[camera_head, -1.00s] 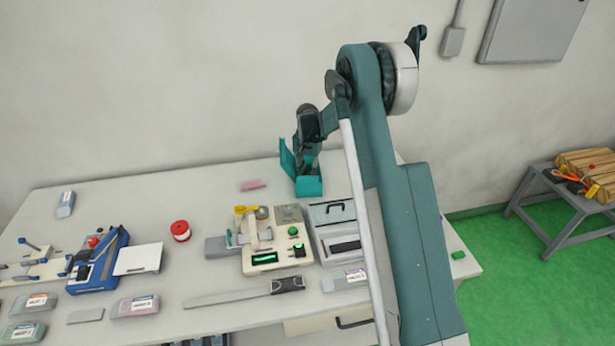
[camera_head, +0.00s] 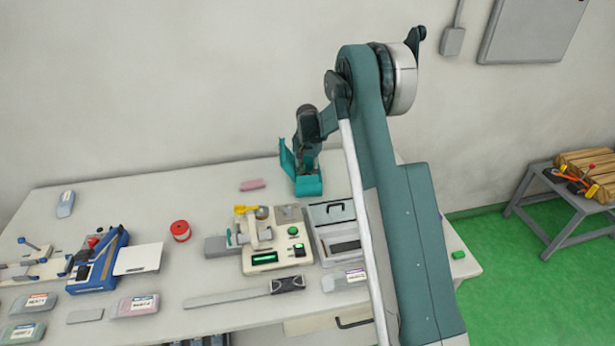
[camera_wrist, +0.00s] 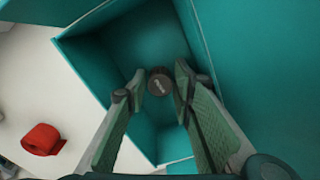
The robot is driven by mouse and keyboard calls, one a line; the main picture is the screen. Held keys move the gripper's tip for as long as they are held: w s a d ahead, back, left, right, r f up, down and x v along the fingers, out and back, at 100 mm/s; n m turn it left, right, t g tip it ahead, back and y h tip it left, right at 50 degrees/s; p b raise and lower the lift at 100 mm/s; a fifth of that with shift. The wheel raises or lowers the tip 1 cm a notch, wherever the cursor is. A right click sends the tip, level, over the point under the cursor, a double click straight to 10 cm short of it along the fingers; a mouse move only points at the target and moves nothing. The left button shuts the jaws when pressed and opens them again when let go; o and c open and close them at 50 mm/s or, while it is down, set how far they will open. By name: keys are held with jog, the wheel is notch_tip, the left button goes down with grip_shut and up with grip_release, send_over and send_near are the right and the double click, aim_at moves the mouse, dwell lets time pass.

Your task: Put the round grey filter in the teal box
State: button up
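The teal box (camera_head: 309,186) stands open at the back of the table, with its lid up on the left. My gripper (camera_wrist: 160,79) points down into it, its two fingers spread apart. The round grey filter (camera_wrist: 160,83) shows dark, with a pale mark on its face, between the fingertips in the wrist view. A gap shows on each side of it, and it appears to be inside the box; whether it rests on the floor is unclear. In the head view my wrist hides the filter.
The back left of the table is mostly clear.

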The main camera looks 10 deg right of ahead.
notch_tip(320, 180, up, 12)
dwell(0.6)
jog(key=shift+r, duration=0.1)
dwell(0.5)
jog(key=s+r+n+t, duration=0.3)
jog(key=s+r, duration=2)
jog(key=s, duration=0.4)
jog(key=s+f+n+t, duration=0.1)
jog(key=s+n+t, duration=0.1)
jog(key=s, duration=1.3)
jog(key=s+f+n+t, duration=0.1)
jog(key=s+f+t, duration=0.1)
jog(key=s, duration=1.3)
jog(key=shift+f+n, duration=0.25)
jog(key=shift+n, duration=0.15)
